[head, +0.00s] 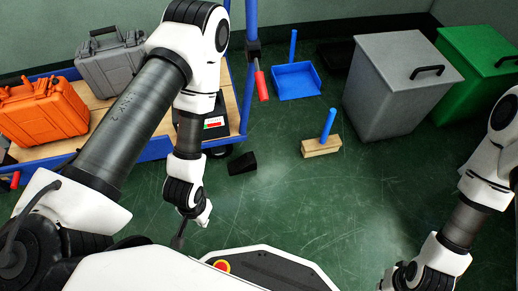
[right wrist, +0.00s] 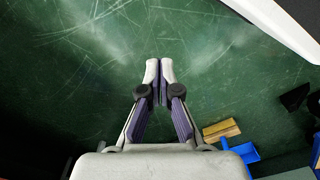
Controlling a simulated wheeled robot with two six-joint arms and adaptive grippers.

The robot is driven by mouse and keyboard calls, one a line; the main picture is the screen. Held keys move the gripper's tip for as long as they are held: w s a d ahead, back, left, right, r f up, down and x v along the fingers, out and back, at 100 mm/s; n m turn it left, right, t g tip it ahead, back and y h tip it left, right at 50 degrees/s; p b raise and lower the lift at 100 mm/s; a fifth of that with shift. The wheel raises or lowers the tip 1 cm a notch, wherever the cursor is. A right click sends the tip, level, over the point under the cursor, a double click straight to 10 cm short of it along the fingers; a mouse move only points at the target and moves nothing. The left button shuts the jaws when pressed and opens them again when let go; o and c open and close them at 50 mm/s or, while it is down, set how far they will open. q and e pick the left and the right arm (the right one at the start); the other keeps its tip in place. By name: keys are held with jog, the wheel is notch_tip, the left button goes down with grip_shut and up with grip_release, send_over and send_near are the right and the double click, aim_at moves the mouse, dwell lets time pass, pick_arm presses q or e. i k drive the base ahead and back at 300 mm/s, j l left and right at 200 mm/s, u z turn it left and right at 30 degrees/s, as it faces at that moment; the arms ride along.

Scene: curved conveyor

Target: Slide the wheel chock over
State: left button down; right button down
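The wheel chock (head: 242,163), a small black wedge, lies on the green floor beside the cart in the head view. What looks like the same chock (right wrist: 295,97) shows at the right edge of the right wrist view. My left gripper (head: 178,240) points down, nearer to me than the chock and apart from it. It is thin, dark and partly hidden, so its opening cannot be told. My right gripper (right wrist: 160,70) has its fingertips together with nothing between them, over bare floor far from the chock. In the head view it is mostly cut off at the bottom.
A blue-framed cart (head: 243,60) carries an orange case (head: 42,112) and a grey case (head: 112,65). A wooden brush head with a blue handle (head: 320,147) stands right of the chock. A blue dustpan (head: 296,82) and grey bin (head: 390,90) stand behind. Floor at centre right is clear.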

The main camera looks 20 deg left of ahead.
aim_at(246, 163)
jog(key=u, duration=1.75)
jog(key=l+u, duration=0.35)
jog(key=u, duration=0.15)
jog(key=l, duration=0.6)
jog(key=k+l, duration=0.15)
jog(key=l, duration=0.4)
